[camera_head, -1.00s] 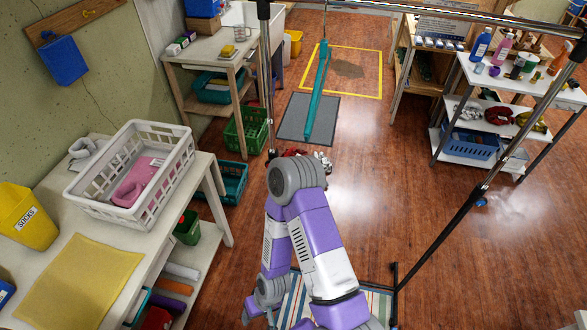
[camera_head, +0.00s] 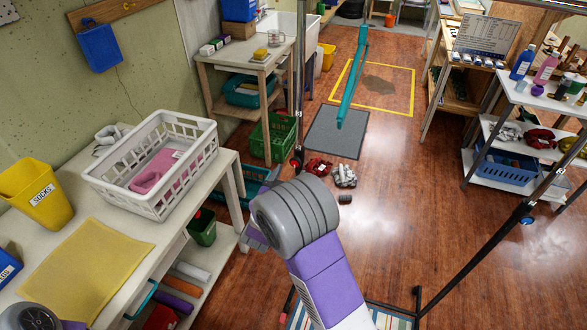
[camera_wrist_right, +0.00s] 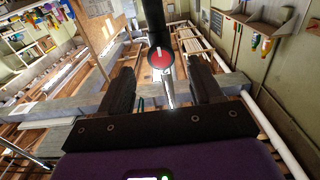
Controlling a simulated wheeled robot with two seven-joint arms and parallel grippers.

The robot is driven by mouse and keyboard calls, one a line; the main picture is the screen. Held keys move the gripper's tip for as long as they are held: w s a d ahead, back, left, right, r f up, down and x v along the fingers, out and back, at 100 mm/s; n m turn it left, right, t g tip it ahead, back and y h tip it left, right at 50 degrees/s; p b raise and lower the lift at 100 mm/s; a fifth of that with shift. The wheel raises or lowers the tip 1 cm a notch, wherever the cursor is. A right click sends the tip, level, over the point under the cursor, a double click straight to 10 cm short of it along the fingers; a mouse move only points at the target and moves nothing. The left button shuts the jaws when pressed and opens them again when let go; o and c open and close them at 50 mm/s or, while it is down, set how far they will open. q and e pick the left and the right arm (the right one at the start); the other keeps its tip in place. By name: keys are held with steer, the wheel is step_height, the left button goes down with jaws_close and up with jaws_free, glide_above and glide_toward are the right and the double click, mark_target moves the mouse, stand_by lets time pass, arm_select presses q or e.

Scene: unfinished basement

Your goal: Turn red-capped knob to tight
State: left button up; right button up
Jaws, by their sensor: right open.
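The red-capped knob (camera_wrist_right: 160,57) shows in the right wrist view as a round red face on a black body, with a bright metal rod beside it. In the head view a small red spot, likely the same knob (camera_head: 296,163), sits low on the rack's left upright. My right gripper (camera_wrist_right: 163,82) is open, with its two black fingers either side of the knob's line; I cannot tell whether they touch it. In the head view my right arm's large grey joint hides most of that gripper.
The metal rack upright (camera_head: 299,70) stands beyond my arm. A worktable with a white basket (camera_head: 205,160) and yellow mat (camera_head: 85,270) is on the left. Red and grey items (camera_head: 343,177) lie on the floor. Open wood floor (camera_head: 440,220) lies to the right.

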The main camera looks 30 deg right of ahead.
mark_target(295, 164)
steer(key=shift+x, duration=2.15)
